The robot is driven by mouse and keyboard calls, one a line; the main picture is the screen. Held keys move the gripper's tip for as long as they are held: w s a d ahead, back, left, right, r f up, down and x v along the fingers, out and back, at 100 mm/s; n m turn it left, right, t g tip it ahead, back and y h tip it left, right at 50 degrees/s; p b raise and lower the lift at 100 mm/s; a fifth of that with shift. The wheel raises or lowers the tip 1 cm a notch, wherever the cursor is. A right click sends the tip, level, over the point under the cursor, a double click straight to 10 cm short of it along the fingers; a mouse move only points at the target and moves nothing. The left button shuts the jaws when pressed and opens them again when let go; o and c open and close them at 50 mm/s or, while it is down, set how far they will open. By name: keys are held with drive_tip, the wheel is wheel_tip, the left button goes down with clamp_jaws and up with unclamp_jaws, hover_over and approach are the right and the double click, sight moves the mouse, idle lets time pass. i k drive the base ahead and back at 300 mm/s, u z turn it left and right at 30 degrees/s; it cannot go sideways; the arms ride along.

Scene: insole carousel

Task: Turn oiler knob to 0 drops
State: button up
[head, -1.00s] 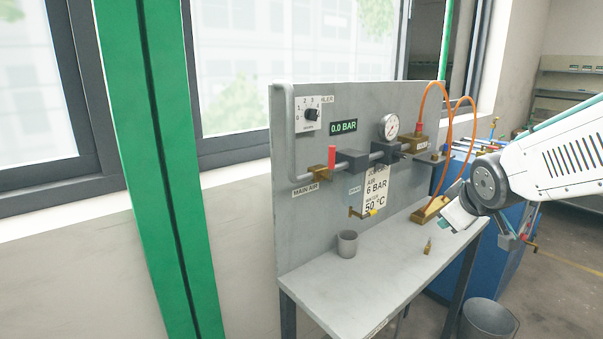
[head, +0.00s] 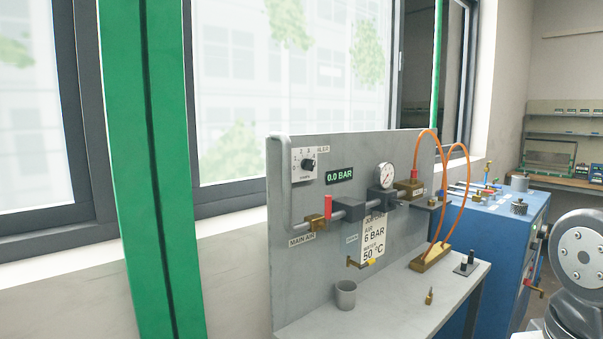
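The oiler knob (head: 309,163) is a small black knob on a white dial plate (head: 298,174) at the upper left of the grey panel. Numbers are printed around it, and the label beside the plate is partly covered by the plate or cut short. The knob is too small to tell which number it points at. Part of my arm shows at the right edge, well away from the knob. My gripper cannot be made out in this view.
The grey panel (head: 315,240) carries a 0.0 BAR display (head: 339,175), a red-handled valve (head: 328,207), a gauge (head: 386,175) and orange hoses (head: 462,210). A grey cup (head: 346,294) and small brass fitting (head: 430,297) stand on the bench. A blue machine (head: 510,240) is behind right.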

sight(307, 164)
drive_tip(key=k, duration=0.5)
drive_tip(key=u, duration=1.45)
drive_tip(key=i, duration=0.7)
drive_tip(key=z, duration=1.35)
